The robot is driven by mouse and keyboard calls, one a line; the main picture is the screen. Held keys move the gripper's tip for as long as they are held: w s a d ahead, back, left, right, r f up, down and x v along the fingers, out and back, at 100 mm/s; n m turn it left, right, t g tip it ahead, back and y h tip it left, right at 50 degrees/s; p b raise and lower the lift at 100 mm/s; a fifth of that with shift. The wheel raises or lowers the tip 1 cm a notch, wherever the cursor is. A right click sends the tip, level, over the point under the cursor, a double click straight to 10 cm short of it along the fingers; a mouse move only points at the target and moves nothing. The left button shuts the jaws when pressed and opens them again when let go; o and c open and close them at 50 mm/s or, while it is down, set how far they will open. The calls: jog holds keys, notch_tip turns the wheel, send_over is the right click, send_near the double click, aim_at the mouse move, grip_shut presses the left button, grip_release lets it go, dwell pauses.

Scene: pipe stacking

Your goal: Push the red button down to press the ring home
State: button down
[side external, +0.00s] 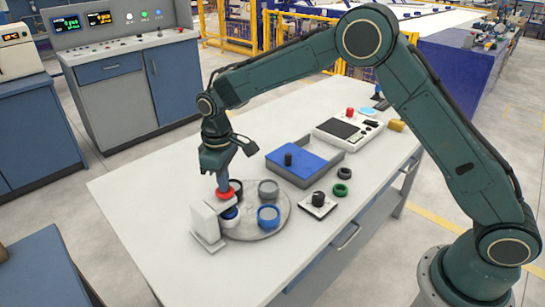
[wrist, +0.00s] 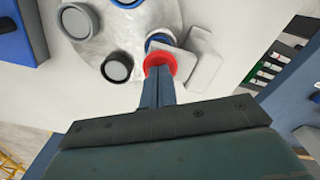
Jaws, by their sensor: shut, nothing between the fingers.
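The red button (side external: 223,195) sits on top of the white press (side external: 207,222). My gripper (side external: 223,187) points down with its fingers shut and empty, the tips at the button. In the wrist view the shut fingertips (wrist: 158,72) overlap the red button (wrist: 160,59); I cannot tell whether they press on it. Under the press arm is a blue ring piece (side external: 231,213), partly hidden by the press; its blue edge also shows in the wrist view (wrist: 158,39).
The round grey plate (side external: 247,233) also carries a blue cup (side external: 268,216), a grey one (side external: 268,188) and a black one (side external: 236,185). A blue-topped tray (side external: 300,163), a square plate with a black peg (side external: 318,204), and green (side external: 340,190) and black rings (side external: 344,173) lie right. The table's front left is clear.

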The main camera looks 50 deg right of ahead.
jog(key=shift+f, duration=0.65)
dwell(0.8)
jog(key=shift+r, duration=3.55)
